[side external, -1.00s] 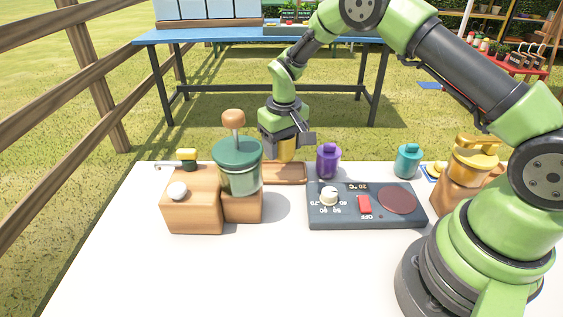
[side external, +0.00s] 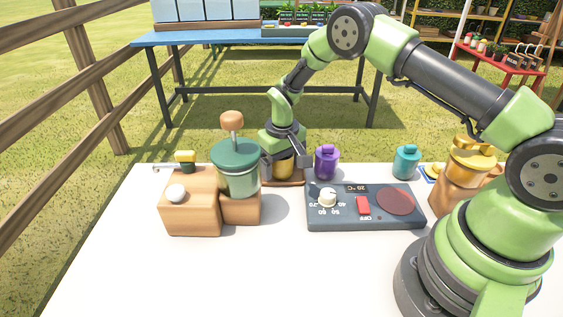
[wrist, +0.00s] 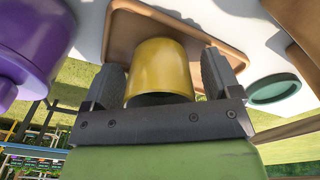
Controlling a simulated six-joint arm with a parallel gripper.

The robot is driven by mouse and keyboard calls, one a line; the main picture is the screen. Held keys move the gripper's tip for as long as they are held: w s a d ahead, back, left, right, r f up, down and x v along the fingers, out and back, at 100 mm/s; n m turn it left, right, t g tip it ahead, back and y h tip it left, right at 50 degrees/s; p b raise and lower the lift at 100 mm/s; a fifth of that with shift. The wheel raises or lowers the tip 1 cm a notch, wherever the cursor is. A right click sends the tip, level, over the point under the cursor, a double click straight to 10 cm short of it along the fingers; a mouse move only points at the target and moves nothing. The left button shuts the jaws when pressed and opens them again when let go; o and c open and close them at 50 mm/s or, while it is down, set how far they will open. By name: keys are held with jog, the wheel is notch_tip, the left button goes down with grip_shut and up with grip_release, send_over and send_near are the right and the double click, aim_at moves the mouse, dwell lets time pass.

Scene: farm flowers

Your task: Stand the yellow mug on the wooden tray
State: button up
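The yellow mug (side external: 283,168) is upright at the wooden tray (side external: 297,183), low over or on its surface; I cannot tell whether its base touches. In the wrist view the mug (wrist: 160,68) sits between my two fingers, its dark opening towards my gripper (wrist: 163,82). The tray (wrist: 130,42) lies beyond it, its rim around the mug's far end. My gripper (side external: 284,160) points down and appears shut on the mug, though a thin gap seems to show beside the right finger in the wrist view. The mug's handle is hidden.
A green-lidded jar (side external: 236,168) on a wooden block stands close left of my gripper. A purple canister (side external: 327,162) stands close right. A hotplate panel (side external: 365,207) lies in front right, a teal canister (side external: 406,162) farther right. The table's front left is clear.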

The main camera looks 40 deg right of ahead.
jog(key=shift+r, duration=0.1)
jog(key=s+a+r+t, duration=0.1)
jog(key=s+r, duration=0.1)
jog(key=r, duration=0.8)
jog(key=s+r, duration=0.2)
jog(key=r, duration=0.8)
jog(key=s+a+r+m+t+y, duration=0.1)
jog(key=s+a+r+t, duration=0.1)
jog(key=s+r, duration=0.55)
jog(key=s+a+r+m+t+y, duration=0.1)
jog(key=s+a+r+t, duration=0.1)
jog(key=s, duration=1.2)
jog(key=shift+s+t, duration=0.15)
jog(key=shift+t, duration=0.65)
jog(key=shift+r, duration=0.1)
